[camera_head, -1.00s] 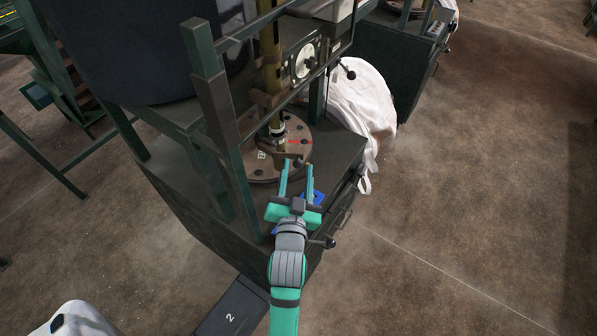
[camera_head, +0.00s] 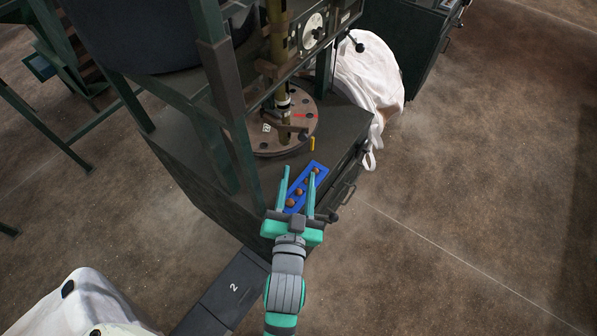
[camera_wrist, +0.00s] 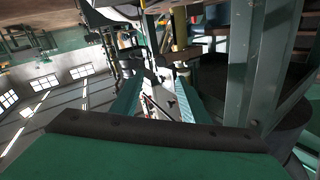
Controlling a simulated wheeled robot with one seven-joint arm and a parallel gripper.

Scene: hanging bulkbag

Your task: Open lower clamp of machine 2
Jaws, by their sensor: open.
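Machine 2 is a dark green cabinet and frame (camera_head: 229,105) with a vertical yellowish pipe (camera_head: 279,60). The pipe meets a round brown flange (camera_head: 275,146) marked "2", with a red mark on its right side. A small dark lever (camera_head: 292,130) sticks out at the pipe's foot, just above the flange; I cannot tell for certain that it is the lower clamp's handle. My gripper (camera_head: 300,170) is open and empty, with its fingers pointing toward the flange and apart from the lever. In the wrist view its green body fills the bottom, and the clamp is not clear.
A blue tray (camera_head: 318,179) with several brown round pieces lies on the cabinet top, under my fingers in the picture. A small yellow piece (camera_head: 312,144) stands beyond it. A black-knobbed handle (camera_head: 333,216) juts from the cabinet front. Floor at right is clear.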

